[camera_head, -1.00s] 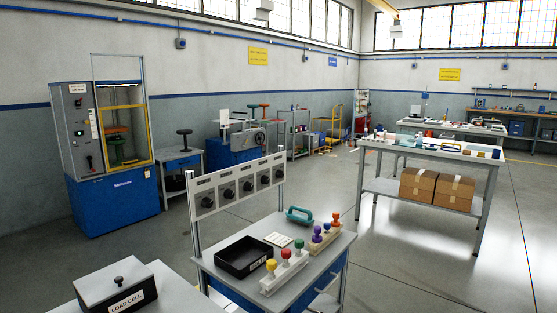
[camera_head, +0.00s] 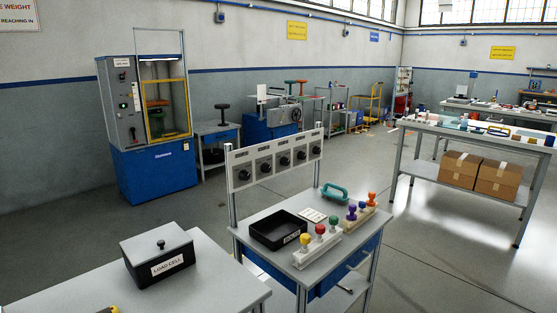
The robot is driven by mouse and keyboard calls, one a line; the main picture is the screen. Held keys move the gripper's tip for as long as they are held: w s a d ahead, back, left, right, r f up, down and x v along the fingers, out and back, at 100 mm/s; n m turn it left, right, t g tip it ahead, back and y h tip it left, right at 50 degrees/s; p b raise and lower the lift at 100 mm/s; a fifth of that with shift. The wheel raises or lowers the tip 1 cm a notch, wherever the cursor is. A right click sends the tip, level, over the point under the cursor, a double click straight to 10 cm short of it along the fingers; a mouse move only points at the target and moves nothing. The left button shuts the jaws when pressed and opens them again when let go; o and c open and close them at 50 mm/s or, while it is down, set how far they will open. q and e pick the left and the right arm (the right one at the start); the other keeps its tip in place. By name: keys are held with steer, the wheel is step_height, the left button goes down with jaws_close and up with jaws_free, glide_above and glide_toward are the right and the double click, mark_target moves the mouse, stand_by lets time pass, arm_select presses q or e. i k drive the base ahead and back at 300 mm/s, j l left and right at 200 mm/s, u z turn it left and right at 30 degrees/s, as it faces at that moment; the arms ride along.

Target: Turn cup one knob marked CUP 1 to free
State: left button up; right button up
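A grey panel (camera_head: 274,158) on two posts stands at the back of a small workbench (camera_head: 272,211). It carries a row of several black round knobs. The leftmost knob (camera_head: 244,174) is at the panel's left end, and another knob (camera_head: 265,167) is beside it. Small labels sit above the knobs, but they are too small to read, so I cannot tell which is CUP 1 or how any knob is turned. Neither of my grippers shows in the head view.
On the workbench are a black tray (camera_head: 257,235), coloured-handled stamps in a white rack (camera_head: 318,250) and a teal handle (camera_head: 334,190). A LOAD CELL box (camera_head: 157,256) stands on a grey table (camera_head: 214,281) at front left. Open floor lies to the right.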

mark_target(244, 175)
steer(key=i+l, duration=0.45)
steer(key=i+l+u, duration=0.1)
steer(key=i+l, duration=0.3)
steer(key=l, duration=0.3)
